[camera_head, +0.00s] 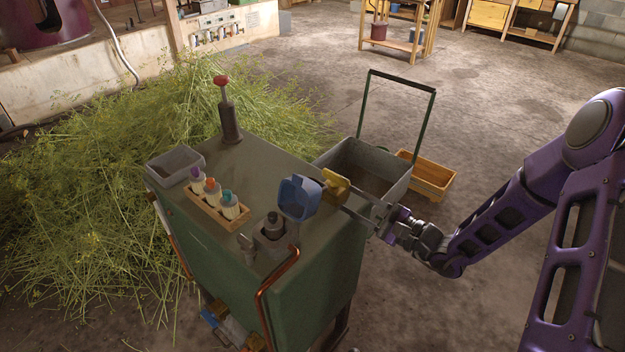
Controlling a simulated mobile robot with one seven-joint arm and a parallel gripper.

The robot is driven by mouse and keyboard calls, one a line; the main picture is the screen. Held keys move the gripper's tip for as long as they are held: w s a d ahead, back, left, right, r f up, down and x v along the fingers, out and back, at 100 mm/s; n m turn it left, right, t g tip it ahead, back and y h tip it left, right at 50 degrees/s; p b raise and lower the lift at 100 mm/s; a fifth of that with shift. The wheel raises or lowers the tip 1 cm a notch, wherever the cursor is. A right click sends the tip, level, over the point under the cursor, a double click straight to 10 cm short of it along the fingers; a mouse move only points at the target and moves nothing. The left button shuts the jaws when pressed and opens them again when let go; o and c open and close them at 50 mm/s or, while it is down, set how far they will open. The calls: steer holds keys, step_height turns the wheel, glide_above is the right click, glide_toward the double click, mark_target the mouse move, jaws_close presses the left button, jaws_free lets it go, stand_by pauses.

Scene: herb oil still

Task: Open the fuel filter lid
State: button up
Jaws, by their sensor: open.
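I cannot tell for sure which part is the fuel filter lid. A blue, cup-like box (299,199) stands at the right side of the green cabinet's top (255,165). A yellow block-like part (335,184) sits just right of it, at the cabinet's right edge. My gripper (348,198) reaches in from the right, its fingers spread and pointing at the yellow part. The fingertips are very close to the yellow part; whether they touch it is unclear. In front of the blue box is a small grey holder (270,238) with a dark round-topped piece in it.
A wooden rack with several bottles (220,204), a grey tray (175,165) and a red-knobbed lever (227,110) stand on the cabinet. Copper-coloured pipes run down its front. A grey cart (370,165) stands behind my gripper. Cut herbs (95,210) heap at left. Floor at lower right is clear.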

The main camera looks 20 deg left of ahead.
mark_target(314, 180)
steer(key=x, duration=1.2)
steer(key=shift+c, duration=0.2)
jaws_close()
steer(key=shift+r, duration=0.1)
steer(key=shift+w+d+r, duration=0.1)
steer(key=shift+w, duration=0.05)
stand_by(0.6)
